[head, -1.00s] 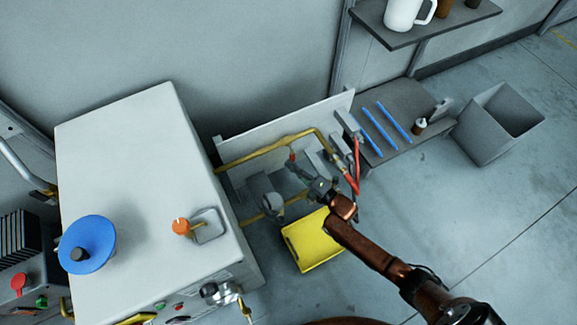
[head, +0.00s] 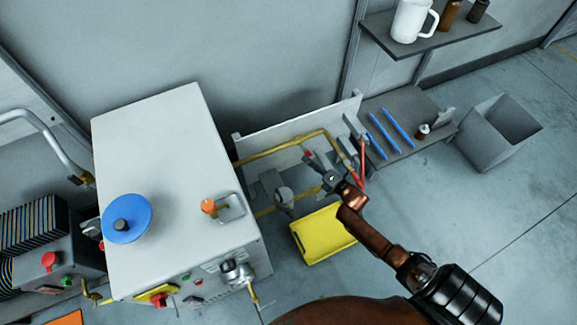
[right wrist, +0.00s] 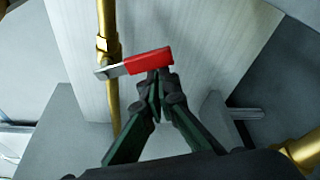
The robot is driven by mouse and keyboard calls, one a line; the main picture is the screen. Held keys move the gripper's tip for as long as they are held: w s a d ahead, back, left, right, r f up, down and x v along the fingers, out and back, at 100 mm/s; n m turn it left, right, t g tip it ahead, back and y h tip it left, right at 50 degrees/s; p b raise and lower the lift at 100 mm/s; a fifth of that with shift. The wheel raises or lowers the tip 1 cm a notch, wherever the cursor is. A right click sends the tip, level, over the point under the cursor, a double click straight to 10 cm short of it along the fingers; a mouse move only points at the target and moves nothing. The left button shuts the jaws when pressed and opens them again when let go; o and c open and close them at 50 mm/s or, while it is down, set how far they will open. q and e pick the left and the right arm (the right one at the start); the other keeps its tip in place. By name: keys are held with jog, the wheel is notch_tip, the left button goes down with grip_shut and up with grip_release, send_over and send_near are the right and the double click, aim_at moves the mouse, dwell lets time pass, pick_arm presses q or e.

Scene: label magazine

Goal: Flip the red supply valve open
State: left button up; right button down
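The red valve handle (right wrist: 148,61) lies crosswise over a vertical brass pipe (right wrist: 107,40) in the right wrist view. A bare metal end of the handle sits at the pipe. My right gripper (right wrist: 160,84) has its fingertips close together just under the handle's lower edge. They look shut with nothing between them; I cannot tell whether they touch the handle. In the head view my right gripper (head: 315,162) is in front of the pipe panel, and a small red tip (head: 308,153) shows at its fingers. My left gripper is in neither view.
A yellow tray (head: 323,234) lies below the panel. A white cabinet (head: 165,180) with a blue wheel (head: 127,219) stands left. Another red bar (head: 362,158) is right of my gripper. A bench with blue rods (head: 398,128) and a grey bin (head: 500,132) are further right.

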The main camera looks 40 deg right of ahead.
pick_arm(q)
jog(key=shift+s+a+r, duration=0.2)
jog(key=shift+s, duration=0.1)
pick_arm(e)
jog(key=shift+s+d, duration=0.1)
jog(key=shift+d, duration=0.3)
jog(key=shift+a, duration=0.1)
jog(key=s+p, duration=0.1)
jog(key=s, duration=0.1)
jog(key=s+a+p, duration=0.1)
jog(key=s, duration=0.2)
jog(key=s+a+p, duration=0.1)
jog(key=s, duration=0.2)
jog(key=shift+s+a+f, duration=0.15)
jog(key=shift+s, duration=0.05)
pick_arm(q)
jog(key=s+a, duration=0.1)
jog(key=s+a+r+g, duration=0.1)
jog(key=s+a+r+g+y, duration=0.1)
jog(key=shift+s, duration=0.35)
pick_arm(e)
jog(key=shift+s, duration=0.3)
